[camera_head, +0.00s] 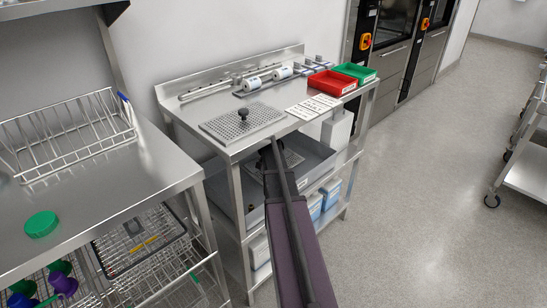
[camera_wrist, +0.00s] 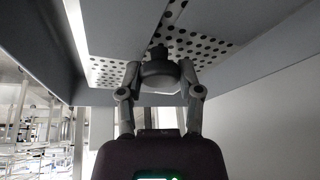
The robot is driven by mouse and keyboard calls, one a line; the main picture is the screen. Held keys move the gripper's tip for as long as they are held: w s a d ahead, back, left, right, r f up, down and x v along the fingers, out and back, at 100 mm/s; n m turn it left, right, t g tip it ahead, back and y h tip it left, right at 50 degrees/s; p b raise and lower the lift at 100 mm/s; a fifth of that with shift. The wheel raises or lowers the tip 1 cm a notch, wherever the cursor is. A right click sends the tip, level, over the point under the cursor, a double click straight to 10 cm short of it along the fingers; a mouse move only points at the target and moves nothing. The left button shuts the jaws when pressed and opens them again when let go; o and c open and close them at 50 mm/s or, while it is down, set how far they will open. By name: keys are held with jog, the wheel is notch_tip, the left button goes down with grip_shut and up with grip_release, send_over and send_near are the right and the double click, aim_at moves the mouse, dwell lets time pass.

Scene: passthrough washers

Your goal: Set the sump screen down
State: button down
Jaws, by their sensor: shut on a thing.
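My gripper (camera_head: 270,157) reaches in under the table top, at the grey tray below. In the wrist view my gripper (camera_wrist: 160,82) is shut on the dark knob (camera_wrist: 158,54) of a perforated metal screen (camera_wrist: 195,42). Part of this sump screen (camera_head: 293,158) shows beside the gripper in the head view, within the tray outline; my arm and the table top hide the rest. I cannot tell whether it touches the tray floor. A second perforated screen (camera_head: 225,127) with a black knob (camera_head: 243,114) lies flat on the table top.
The grey tray (camera_head: 312,167) sits on the level below the steel table top (camera_head: 267,133), whose front edge is close to my arm. A red bin (camera_head: 333,83) and a green bin (camera_head: 355,71) stand at the right. A wire rack (camera_head: 65,140) is on the left bench.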

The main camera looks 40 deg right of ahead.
jog(key=shift+w+r, duration=0.15)
jog(key=shift+w, duration=0.25)
jog(key=shift+s+f+g+b, duration=0.15)
jog(key=shift+f+g+b, duration=0.15)
jog(key=shift+f+b, duration=0.35)
jog(key=shift+f, duration=0.25)
jog(key=shift+f+b, duration=0.6)
jog(key=shift+b, duration=0.15)
jog(key=shift+c, duration=1.3)
grip_release()
jog(key=shift+r, duration=0.15)
